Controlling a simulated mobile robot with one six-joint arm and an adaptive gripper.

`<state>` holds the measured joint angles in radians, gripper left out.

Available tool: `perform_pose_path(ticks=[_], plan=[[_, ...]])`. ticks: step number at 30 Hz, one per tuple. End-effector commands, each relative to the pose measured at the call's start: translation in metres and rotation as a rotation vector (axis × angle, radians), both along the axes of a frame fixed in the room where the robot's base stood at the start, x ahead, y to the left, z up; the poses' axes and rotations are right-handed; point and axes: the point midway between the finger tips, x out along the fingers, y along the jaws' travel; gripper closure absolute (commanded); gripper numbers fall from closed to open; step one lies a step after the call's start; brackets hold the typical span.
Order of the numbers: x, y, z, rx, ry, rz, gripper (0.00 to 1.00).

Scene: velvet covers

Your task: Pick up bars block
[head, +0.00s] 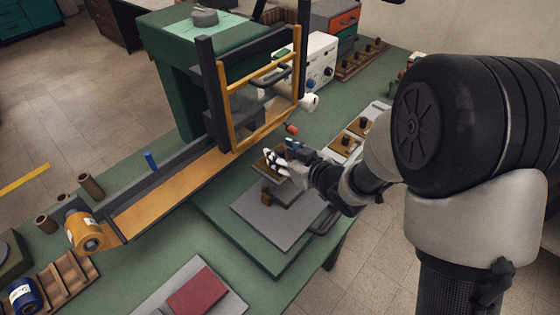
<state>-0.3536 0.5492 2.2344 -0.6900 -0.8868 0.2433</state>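My gripper (273,162) is small in the head view, at the end of my arm reaching in from the right, low over the press area. A small brown block (262,163) shows right beside its fingertips, partly hidden by them. I cannot tell whether they touch it, or whether the fingers are open or shut. Other brown blocks with dark knobs (344,143) (360,126) lie on a light tray to the right. No pattern is readable on any block, so I cannot tell which is the bars block.
A grey plate (275,219) lies in front of my gripper. A frame with yellow bars (233,110) stands close on its left, joined to a long yellow strip (165,189). A rack with several knobbed blocks (362,60) is at the back. A red pad (197,289) lies in front.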

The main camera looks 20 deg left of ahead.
Motion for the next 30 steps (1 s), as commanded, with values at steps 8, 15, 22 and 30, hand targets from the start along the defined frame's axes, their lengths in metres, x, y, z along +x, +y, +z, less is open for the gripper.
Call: perform_pose_path(ticks=[8,15,22,30], plan=[[-0.0001,-0.0004,0.0001,0.0,0.0,0.0,0.74],[-0.0001,-0.0005,0.0,0.0,0.0,0.0,0.9],[-0.0001,-0.0005,-0.0001,0.0,0.0,0.0,1.0],[0.0002,-0.0002,0.0009,0.002,-0.001,0.0,1.0]])
